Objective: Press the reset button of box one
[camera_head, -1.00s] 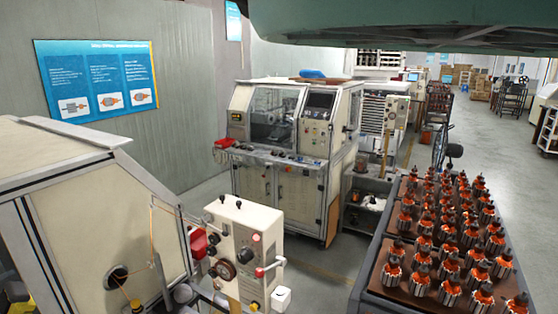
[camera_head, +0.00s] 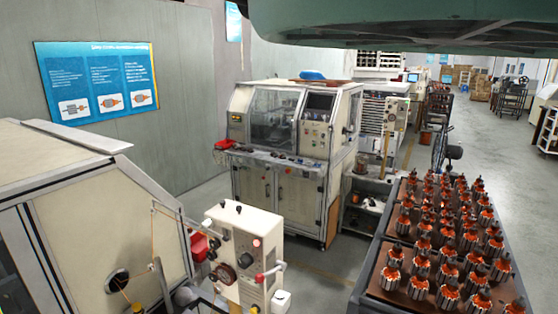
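A cream control box (camera_head: 245,254) stands at the front, left of centre, joined to a large cream machine (camera_head: 85,220). No label tells me which box is box one, and I cannot tell which control is the reset button. My gripper is not in view.
A second cream machine (camera_head: 280,195) with windows and a control panel stands behind. A rack of orange-and-steel armatures on a dark tray table (camera_head: 357,291) stands at the right. Grey floor (camera_head: 330,262) is free between them. A green shape hangs across the top.

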